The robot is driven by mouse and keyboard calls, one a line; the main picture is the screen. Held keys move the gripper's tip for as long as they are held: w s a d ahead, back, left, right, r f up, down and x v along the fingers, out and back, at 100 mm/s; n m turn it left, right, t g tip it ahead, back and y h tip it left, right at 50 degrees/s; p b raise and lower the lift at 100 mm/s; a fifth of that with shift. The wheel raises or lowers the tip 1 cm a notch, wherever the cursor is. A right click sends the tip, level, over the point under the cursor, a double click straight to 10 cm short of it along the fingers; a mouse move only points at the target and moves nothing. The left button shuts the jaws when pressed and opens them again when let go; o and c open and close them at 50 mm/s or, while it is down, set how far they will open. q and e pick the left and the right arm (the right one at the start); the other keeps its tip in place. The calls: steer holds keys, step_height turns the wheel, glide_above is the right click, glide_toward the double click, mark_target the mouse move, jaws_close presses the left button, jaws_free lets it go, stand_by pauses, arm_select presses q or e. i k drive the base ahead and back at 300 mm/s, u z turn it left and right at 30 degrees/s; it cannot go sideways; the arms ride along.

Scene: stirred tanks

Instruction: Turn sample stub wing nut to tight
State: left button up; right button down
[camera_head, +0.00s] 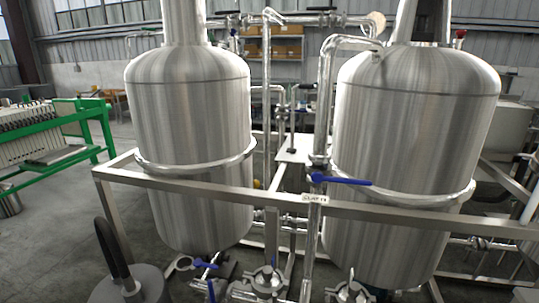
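Two steel tanks stand behind a square-tube frame (400,215), the left tank (190,125) and the right tank (415,125). A vertical pipe (318,110) between them carries a valve with a blue lever (342,180), which lies nearly level and points right. A small white label (315,198) hangs on the rail below it; its text is too small to read surely. Clamped fittings show at the bottom edge, one in the middle (266,281) and one under the right tank (352,291). I cannot tell which part is the sample stub wing nut. Neither gripper is in view.
The frame's front rail crosses before both tanks. More blue levers (206,264) sit low under the left tank. A grey round body with a black curved hose or handle (113,250) stands at lower left. A green-framed machine (60,140) is far left, with open floor between.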

mark_target(244, 286)
steer(key=z, duration=0.5)
steer(key=k, duration=1.2)
steer(key=u, duration=0.05)
steer(key=i, duration=0.8)
steer(key=u, duration=0.1)
